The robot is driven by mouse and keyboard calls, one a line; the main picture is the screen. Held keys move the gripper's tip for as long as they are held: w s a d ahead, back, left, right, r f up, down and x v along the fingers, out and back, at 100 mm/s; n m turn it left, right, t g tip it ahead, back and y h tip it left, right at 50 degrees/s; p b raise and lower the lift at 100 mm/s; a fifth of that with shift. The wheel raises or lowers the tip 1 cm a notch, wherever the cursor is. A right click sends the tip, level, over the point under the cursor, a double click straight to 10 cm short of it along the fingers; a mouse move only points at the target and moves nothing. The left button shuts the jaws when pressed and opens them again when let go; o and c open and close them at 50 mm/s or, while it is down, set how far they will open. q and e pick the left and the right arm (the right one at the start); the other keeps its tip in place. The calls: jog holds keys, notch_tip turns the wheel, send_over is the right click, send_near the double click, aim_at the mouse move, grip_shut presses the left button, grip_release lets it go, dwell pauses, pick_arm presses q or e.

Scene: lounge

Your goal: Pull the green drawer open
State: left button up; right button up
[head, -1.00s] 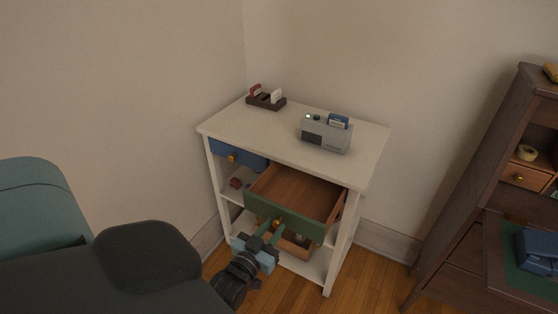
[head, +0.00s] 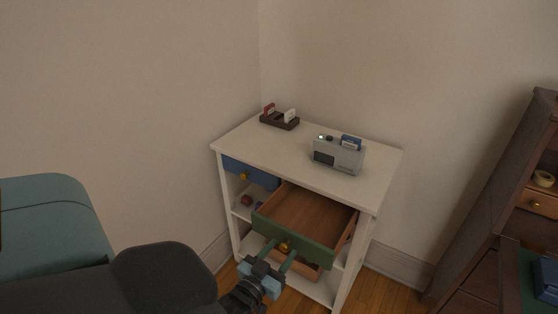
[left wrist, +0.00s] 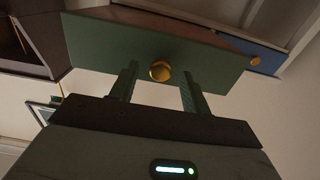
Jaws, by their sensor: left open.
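The green drawer (head: 318,253) stands pulled out of the white cabinet, its brown wooden inside empty. A round brass knob (head: 285,245) is on its green front. My left gripper (head: 282,250) is open in front of the drawer, with its green fingers pointing at the front on either side of the knob. In the left wrist view the knob (left wrist: 160,70) lies between the two spread fingers, with a gap on each side. The green front (left wrist: 105,45) fills the upper middle there. My right gripper is not in view.
On the white cabinet top (head: 250,145) are a grey device (head: 338,157) and a dark card holder (head: 280,121). A shut blue drawer (head: 250,173) is left of the green one. A wooden drawer sits below. A dark wooden desk (head: 490,240) stands at right.

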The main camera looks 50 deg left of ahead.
pick_arm(q)
jog(key=v, duration=0.7)
jog(key=shift+s, duration=0.4)
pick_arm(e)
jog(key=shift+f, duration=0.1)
pick_arm(q)
jog(key=shift+d, duration=0.1)
